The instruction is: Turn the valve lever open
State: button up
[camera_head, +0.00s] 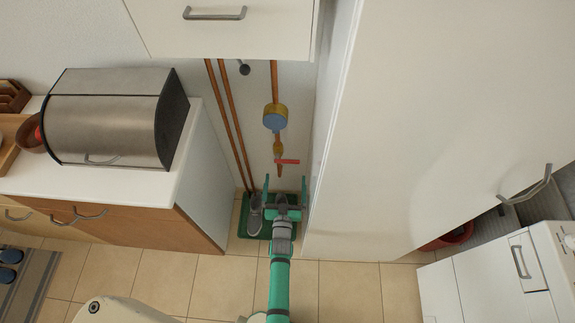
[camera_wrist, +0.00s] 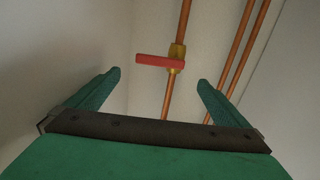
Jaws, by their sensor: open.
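The valve lever (camera_head: 287,161) is a short red bar on a brass valve body (camera_head: 278,148), set in a vertical copper pipe on the wall. It lies crosswise to the pipe. In the wrist view the lever (camera_wrist: 160,61) sits above and between my fingertips, with the brass body (camera_wrist: 177,54) at its right end. My gripper (camera_head: 285,181) is green, open and empty, just below the lever in the head view. In the wrist view its two fingers (camera_wrist: 158,79) are spread and apart from the lever.
A blue-faced round meter (camera_head: 275,117) sits above the valve. Two more copper pipes (camera_head: 229,125) run to the left. A white cabinet side (camera_head: 325,130) bounds the right, and a counter with a metal bread box (camera_head: 110,120) the left. A green tray (camera_head: 245,218) with shoes lies below.

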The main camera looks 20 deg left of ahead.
aim_at(287, 162)
jog(key=x, duration=0.7)
jog(key=shift+w, duration=0.2)
jog(key=shift+c, duration=0.6)
jog(key=c, duration=1.4)
jog(key=shift+o, duration=0.2)
